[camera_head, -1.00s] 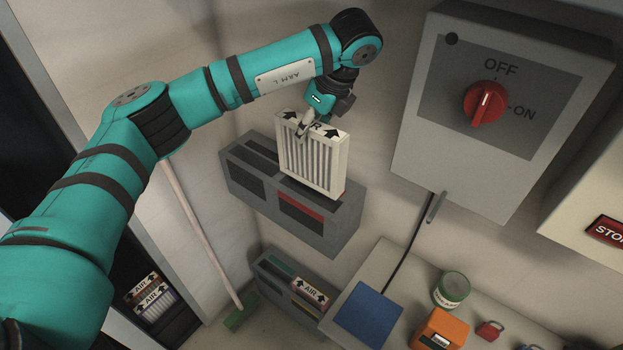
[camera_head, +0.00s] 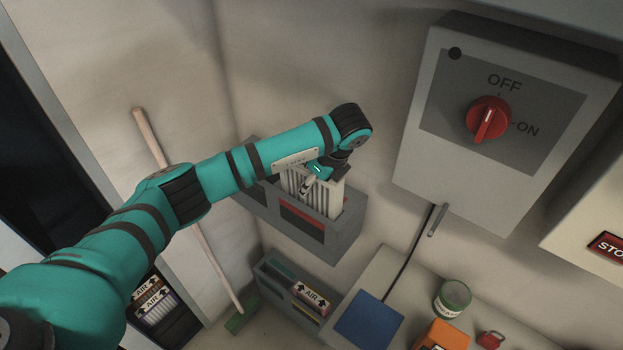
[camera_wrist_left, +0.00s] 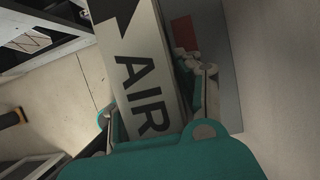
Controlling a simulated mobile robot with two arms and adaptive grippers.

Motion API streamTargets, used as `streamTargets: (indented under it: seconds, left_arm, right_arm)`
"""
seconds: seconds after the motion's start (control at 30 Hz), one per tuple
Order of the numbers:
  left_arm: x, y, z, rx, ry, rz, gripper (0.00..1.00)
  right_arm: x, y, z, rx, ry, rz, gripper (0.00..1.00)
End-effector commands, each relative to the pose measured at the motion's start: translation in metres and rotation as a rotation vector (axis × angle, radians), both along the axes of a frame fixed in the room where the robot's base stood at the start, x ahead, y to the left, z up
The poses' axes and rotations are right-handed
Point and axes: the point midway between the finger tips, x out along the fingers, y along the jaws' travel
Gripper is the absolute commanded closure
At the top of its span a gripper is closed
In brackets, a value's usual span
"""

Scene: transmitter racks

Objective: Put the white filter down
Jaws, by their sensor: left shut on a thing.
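The white filter (camera_head: 330,196) has a pleated face and stands upright, its lower part down inside the grey wall bin (camera_head: 345,232) with the red panel. Its AIR-marked edge fills the middle of the left wrist view (camera_wrist_left: 140,85). My left gripper (camera_head: 308,184) is shut on the filter's top part. My left forearm hides part of the filter's top and the bin's left side. Whether the filter rests on the bin's floor cannot be seen. My right gripper is not in view.
A lower grey bin (camera_head: 277,290) holds another AIR filter (camera_head: 311,297). A bench with a blue pad (camera_head: 368,319), a green-banded can (camera_head: 453,298) and an orange box (camera_head: 444,336) stands to the right. A switch box (camera_head: 410,175) hangs above. A broom (camera_head: 190,215) leans left.

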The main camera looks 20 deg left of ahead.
Motion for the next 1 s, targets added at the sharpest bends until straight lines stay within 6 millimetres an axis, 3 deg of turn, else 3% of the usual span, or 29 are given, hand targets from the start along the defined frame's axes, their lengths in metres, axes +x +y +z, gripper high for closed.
streamTargets:
  seconds: [0.03, 0.2, 0.57, 0.8, 1.0]
  left_arm:
    - [0.003, 0.002, 0.003, 0.003, -0.012, 0.002, 0.63]
    - [0.004, 0.002, 0.005, 0.002, -0.014, 0.002, 0.43]
    - [0.004, -0.001, 0.011, 0.001, -0.019, 0.001, 0.43]
    - [-0.001, -0.017, 0.052, 0.002, -0.025, -0.001, 0.43]
    - [-0.005, -0.031, 0.093, 0.004, -0.025, -0.001, 0.43]
  right_arm:
    - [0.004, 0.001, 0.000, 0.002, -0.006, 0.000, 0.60]
    - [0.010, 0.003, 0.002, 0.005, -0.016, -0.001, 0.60]
    - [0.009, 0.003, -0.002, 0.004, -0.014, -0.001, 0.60]
    - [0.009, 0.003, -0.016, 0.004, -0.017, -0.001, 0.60]
    - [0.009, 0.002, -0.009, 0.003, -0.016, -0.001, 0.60]
